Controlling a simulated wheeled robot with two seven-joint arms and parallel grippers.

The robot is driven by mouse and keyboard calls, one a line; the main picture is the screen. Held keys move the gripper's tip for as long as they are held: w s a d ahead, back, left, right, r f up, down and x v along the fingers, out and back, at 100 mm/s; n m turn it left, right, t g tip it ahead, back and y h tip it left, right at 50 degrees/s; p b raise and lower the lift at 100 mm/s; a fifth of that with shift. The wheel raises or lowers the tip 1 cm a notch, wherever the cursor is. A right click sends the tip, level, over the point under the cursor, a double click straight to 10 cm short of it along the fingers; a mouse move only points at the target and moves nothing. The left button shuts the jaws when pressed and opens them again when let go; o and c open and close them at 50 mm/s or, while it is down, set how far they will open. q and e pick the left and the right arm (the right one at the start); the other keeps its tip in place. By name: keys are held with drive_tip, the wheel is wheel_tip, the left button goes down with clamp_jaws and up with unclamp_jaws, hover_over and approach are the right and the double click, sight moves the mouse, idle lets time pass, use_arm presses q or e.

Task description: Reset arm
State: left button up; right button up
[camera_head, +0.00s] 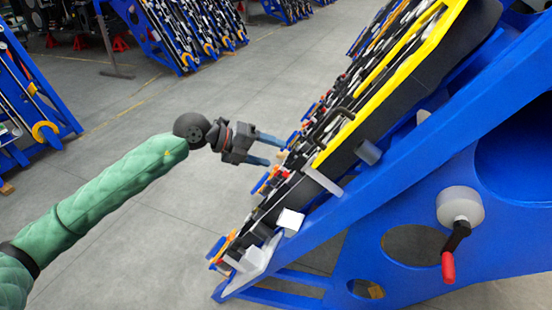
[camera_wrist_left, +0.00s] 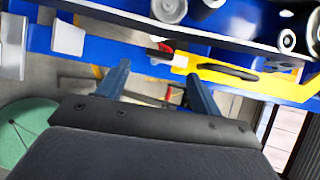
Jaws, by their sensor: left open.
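My left arm, in a green quilted sleeve, comes in from the left in the head view. My left gripper (camera_head: 272,149) is open, with its two blue fingers apart and pointing right toward the sloped blue chassis (camera_head: 400,200). The fingertips appear close to the edge of the chassis; whether they touch it I cannot tell. In the left wrist view the two fingers of the left gripper (camera_wrist_left: 155,82) stand apart with nothing between them, the chassis's blue and yellow beams beyond. My right gripper is not in view.
The chassis carries a yellow rail (camera_head: 390,85), a white block (camera_head: 290,221) and a crank with a red handle (camera_head: 448,267). More blue racks (camera_head: 190,35) stand at the back and another blue rack (camera_head: 35,95) at the left. The grey floor (camera_head: 120,110) between them is clear.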

use_arm(q)
drive_tip(key=shift+a+r, duration=0.15)
drive_tip(key=shift+a, duration=0.05)
